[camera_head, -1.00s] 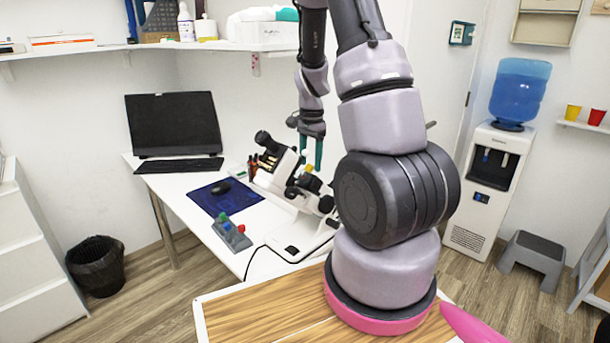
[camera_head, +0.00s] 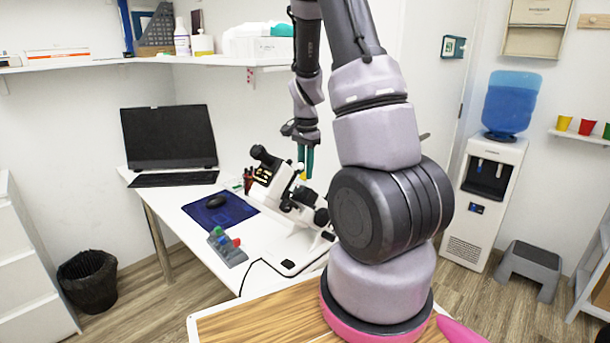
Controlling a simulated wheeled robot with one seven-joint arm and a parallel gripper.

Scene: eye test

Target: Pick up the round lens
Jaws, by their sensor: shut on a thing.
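My gripper (camera_head: 306,172) points down over the white and black eye instrument (camera_head: 287,197) on the white table. Its green fingers are close together. A small yellow thing (camera_head: 303,176) shows at the fingertips, and the fingers are shut on it. It is too small to tell whether this is the round lens. I cannot make out a round lens clearly anywhere else. My own arm hides the right part of the instrument and table.
A grey holder (camera_head: 227,246) with green, blue and red pieces stands on the white table (camera_head: 225,275), near its front edge. A mouse (camera_head: 216,201) on a blue mat and a laptop (camera_head: 170,140) are further left. A shelf (camera_head: 120,64) runs above.

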